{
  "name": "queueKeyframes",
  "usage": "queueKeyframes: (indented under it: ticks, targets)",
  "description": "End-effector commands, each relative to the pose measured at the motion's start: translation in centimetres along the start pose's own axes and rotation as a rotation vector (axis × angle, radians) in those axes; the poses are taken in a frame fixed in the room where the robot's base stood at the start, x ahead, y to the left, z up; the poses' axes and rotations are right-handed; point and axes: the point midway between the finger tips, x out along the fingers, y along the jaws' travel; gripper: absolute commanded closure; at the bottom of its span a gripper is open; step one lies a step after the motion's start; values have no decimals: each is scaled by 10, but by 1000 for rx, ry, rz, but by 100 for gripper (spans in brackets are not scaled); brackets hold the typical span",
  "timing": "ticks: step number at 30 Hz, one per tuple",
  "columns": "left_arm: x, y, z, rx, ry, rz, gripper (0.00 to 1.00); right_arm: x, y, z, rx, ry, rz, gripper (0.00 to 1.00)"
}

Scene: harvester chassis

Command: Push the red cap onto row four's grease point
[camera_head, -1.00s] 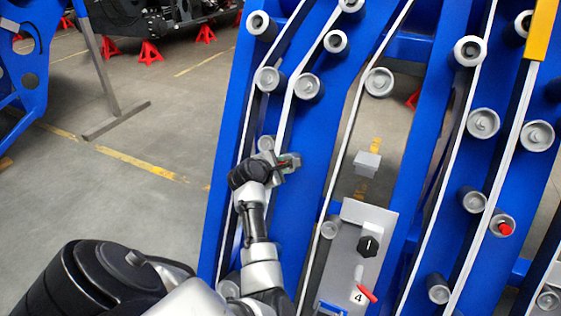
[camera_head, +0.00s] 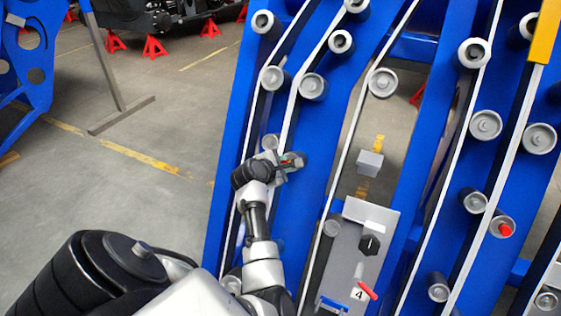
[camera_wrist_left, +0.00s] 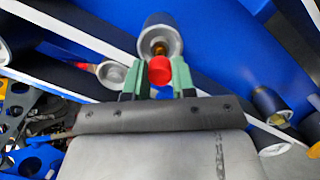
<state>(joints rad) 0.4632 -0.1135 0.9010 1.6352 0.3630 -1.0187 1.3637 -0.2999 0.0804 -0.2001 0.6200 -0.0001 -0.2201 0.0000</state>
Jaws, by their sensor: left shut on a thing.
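My left gripper (camera_head: 291,163) is at the blue frame, left of the panel marked 4. In the left wrist view its green fingers (camera_wrist_left: 160,80) are shut on the red cap (camera_wrist_left: 160,71). Just beyond the cap is a grey round roller end (camera_wrist_left: 148,41) with a brass-coloured grease point (camera_wrist_left: 161,48) at its centre. The cap overlaps the lower part of this roller end in the picture; I cannot tell whether cap and grease point touch. In the head view the gripper mostly hides that spot. My right gripper is not in view.
A grey panel (camera_head: 350,250) with a black knob, a red-handled lever (camera_head: 366,289) and the label 4 stands right of my gripper. Another red cap (camera_head: 505,230) sits on a roller at the right. Several rollers stick out from the blue beams. Open floor lies left.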

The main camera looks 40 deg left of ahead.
Motion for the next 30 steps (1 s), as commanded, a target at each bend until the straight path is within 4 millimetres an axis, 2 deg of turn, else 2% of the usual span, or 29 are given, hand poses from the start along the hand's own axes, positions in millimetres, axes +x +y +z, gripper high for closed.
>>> queueKeyframes:
  ticks: [6,20,30]
  targets:
    - [9,0,-1,-5,-1,1,96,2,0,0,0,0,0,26]
    - [9,0,-1,-5,0,1,96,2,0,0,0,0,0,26]
    - [8,1,-1,-4,1,0,96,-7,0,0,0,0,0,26]
